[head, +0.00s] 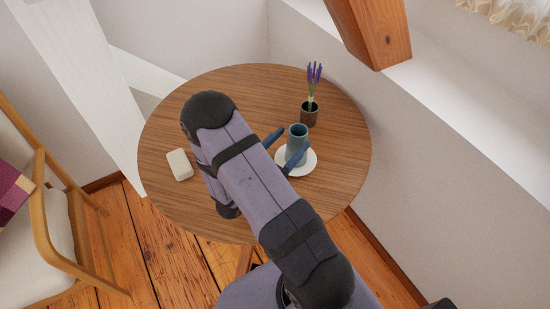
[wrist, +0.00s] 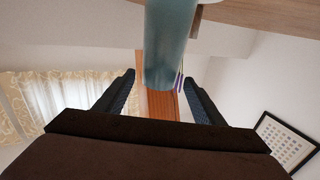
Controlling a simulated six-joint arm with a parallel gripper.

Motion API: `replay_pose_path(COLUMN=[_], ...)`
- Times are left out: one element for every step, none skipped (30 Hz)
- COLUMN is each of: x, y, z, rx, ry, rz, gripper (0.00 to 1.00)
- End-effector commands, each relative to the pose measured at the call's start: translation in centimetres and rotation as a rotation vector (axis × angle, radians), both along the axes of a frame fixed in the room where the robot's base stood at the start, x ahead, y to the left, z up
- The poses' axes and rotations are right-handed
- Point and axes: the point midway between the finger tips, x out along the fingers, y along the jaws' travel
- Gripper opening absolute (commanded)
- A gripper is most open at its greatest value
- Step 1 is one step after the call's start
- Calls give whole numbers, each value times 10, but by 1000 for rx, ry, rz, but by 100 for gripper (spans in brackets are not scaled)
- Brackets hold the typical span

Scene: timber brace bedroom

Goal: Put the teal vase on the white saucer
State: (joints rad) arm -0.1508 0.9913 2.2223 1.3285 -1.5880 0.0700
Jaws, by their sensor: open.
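The teal vase (head: 297,133) stands upright on the white saucer (head: 309,163) at the right part of the round table. Its lower part is partly hidden by a finger in the head view. My gripper (head: 285,147) is open, with one finger on each side of the vase. In the wrist view, the vase (wrist: 168,45) hangs into the picture from the top between the two open fingers of my gripper (wrist: 158,82), with visible gaps on both sides.
The round wooden table (head: 230,85) also bears a dark pot with purple flowers (head: 310,113) just behind the vase and a cream soap-like block (head: 179,165) at the left. A timber brace (head: 372,30) slopes down above the back right. A wooden chair (head: 45,220) stands at the left.

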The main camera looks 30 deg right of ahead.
Motion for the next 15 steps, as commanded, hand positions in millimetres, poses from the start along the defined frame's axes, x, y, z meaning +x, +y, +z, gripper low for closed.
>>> replay_pose_path(x=[-2, -5, -7, -9, -11, -13, -15, -17, -19, -20, -22, -23, -25, -25, -27], y=[10, 15, 21, 26, 30, 36, 40, 44, 49, 52, 55, 58, 61, 63, 65], z=[-2, -2, -2, -2, -2, -2, -1, -1, -1, -1, -1, -1, -1, -1, -1], rx=[0, 0, 0, 0, 0, -1, -1, -1, -1, -1, -1, -1, -1, 0, 0], ry=[-1, 0, 0, 0, 0, 0, -1, -1, -1, -1, 0, 0, 0, 0, 0], rz=[7, 6, 6, 7, 5, 6, 5, 5, 5, 4, 3, 3, 2, 3, 2], gripper=[63, 63, 63, 63, 63, 63, 63, 63, 63, 63, 63, 63, 63, 63, 63])
